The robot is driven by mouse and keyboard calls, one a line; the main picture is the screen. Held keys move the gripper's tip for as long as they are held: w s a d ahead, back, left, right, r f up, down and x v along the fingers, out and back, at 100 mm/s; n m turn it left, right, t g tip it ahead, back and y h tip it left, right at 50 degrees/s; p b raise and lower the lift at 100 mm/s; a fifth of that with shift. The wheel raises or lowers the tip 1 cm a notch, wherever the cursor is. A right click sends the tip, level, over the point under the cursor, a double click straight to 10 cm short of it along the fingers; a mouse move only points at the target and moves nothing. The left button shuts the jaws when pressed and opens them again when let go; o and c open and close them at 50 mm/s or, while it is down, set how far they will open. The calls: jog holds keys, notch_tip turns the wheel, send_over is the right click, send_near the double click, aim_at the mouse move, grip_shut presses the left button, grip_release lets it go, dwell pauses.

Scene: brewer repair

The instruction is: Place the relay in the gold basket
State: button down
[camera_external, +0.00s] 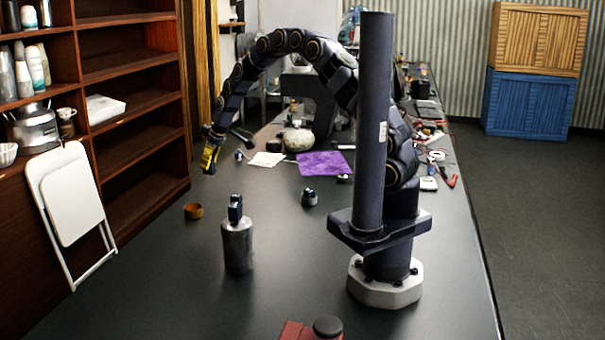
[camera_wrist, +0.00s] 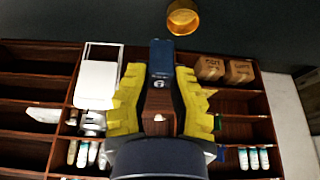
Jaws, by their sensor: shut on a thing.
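My gripper (camera_external: 209,160), with yellow fingers, is raised above the dark table and points down. In the wrist view my gripper (camera_wrist: 160,85) is shut on a small dark blue block, which I take to be the relay (camera_wrist: 161,58); the fingers stand on both sides of it. In the external view I cannot make the relay out clearly. The gold basket (camera_external: 193,211) is a small round open cup on the table, below and slightly left of my gripper in the picture. It also shows at the top of the wrist view (camera_wrist: 183,18), apart from the relay.
A grey cylinder (camera_external: 238,246) with a dark blue piece (camera_external: 235,208) on top stands right of the basket. A small dark round part (camera_external: 309,197) and a purple cloth (camera_external: 326,164) lie farther right. The table around the basket is clear. Wooden shelves (camera_external: 130,110) stand left.

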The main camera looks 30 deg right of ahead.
jog(key=a, duration=0.6)
jog(key=shift+w+d+f, duration=0.1)
jog(key=shift+w+f, duration=0.05)
jog(key=shift+f, duration=2.6)
jog(key=shift+w+d+f, duration=0.1)
jog(key=shift+f, duration=2.6)
jog(key=c, duration=1)
grip_release()
jog(key=shift+r, duration=0.1)
notch_tip(320, 180, up, 7)
